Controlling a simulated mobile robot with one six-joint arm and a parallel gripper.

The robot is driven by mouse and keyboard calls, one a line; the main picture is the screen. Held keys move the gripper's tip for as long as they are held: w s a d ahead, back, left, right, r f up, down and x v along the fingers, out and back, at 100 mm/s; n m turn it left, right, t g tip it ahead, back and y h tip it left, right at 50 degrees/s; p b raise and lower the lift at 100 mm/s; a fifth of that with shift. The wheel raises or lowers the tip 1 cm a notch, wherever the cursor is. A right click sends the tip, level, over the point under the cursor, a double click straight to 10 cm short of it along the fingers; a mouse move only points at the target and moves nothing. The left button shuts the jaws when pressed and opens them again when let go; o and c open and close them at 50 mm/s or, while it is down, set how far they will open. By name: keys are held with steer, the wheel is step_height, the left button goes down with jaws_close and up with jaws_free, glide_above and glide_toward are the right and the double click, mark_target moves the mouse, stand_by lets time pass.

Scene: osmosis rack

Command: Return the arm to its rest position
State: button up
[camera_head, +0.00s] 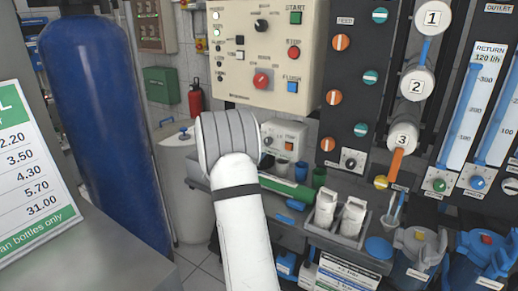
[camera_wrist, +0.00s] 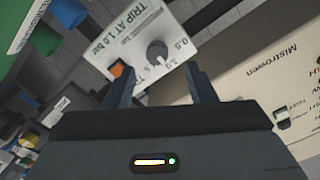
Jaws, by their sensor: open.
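My arm (camera_head: 238,200) rises in the middle of the head view, white with a grey ribbed joint at its top. My gripper is hidden behind that joint there. In the wrist view my gripper (camera_wrist: 157,75) shows two dark fingers standing apart, with nothing between them. A white box marked "TRIP AT 1.0 bar" (camera_wrist: 130,30), with a black knob and an orange switch, lies beyond the fingertips. I cannot tell whether the fingers touch it; a gap seems to remain.
A cream control panel (camera_head: 262,90) stands behind my arm. A blue tank (camera_head: 100,120) and price sign (camera_head: 25,160) are at left. A dark valve panel (camera_head: 352,90), numbered white housings (camera_head: 417,83) and a grey bottle tray (camera_head: 335,238) are at right.

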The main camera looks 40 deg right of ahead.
stand_by(0.5)
steer(key=w+a+r+n+t+y+p, duration=0.2)
steer(key=a+r+n+t+y, duration=0.15)
steer(key=a, duration=0.45)
steer(key=w+a+r+n+t+y+p, duration=0.1)
steer(key=w+a+r+n+t+y, duration=0.25)
steer(key=a, duration=0.35)
steer(key=s+a+r+n+y+p, duration=0.1)
steer(key=s+a+n+y, duration=0.15)
steer(key=a, duration=0.25)
steer(key=s+a+r+n+g+y+p, duration=0.1)
steer(key=s+a+n+y, duration=0.15)
steer(key=a, duration=0.35)
steer(key=s+a+r+n+y+p, duration=0.1)
steer(key=a+y, duration=0.2)
steer(key=a, duration=0.2)
steer(key=s+a+n+g+y+p, duration=0.2)
steer(key=s+a+n+g+y, duration=0.3)
steer(key=s+a, duration=0.7)
steer(key=s+f+n+g+h+p, duration=0.1)
steer(key=s+n+g+h+p, duration=0.1)
steer(key=s, duration=1.4)
steer(key=shift+s+n+g+h, duration=0.2)
steer(key=shift+n+g+h, duration=0.1)
steer(key=shift+n+g, duration=0.4)
steer(key=shift+d, duration=0.1)
steer(key=shift+c, duration=0.5)
